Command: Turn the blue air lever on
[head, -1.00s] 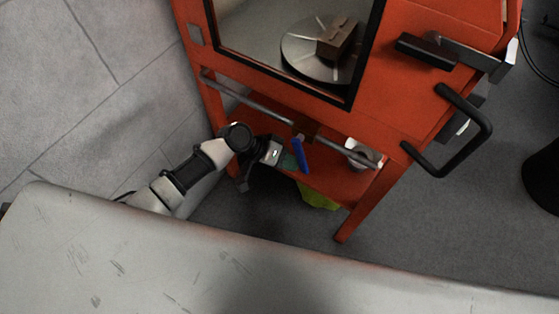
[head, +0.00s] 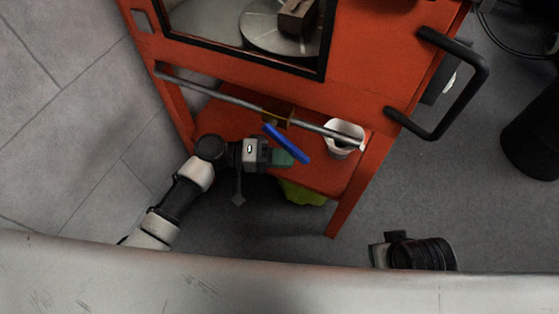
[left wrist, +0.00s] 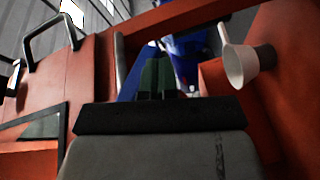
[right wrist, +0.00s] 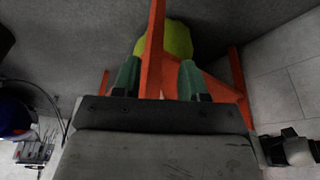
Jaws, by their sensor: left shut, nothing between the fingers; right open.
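The blue lever (head: 286,143) sits by the metal pipe (head: 222,96) under the red cabinet, near a brass-coloured valve body (head: 277,117). It lies at a small angle to the pipe. My left gripper (head: 286,158), with green fingers, is shut and empty just below the lever in the head view. In the left wrist view the shut fingers (left wrist: 156,75) are right beside the blue lever (left wrist: 130,52); I cannot tell whether they touch. My right gripper (right wrist: 159,80) is open and empty, low in front of the cabinet, its fingers not clear in the head view.
A white cup-like container (head: 343,138) is at the pipe's right end. A red shelf (head: 222,122) lies below the pipe, with a yellow-green item (head: 303,194) under it. A black handle (head: 470,85) sticks out at the right. A red leg (head: 352,199) stands at the front.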

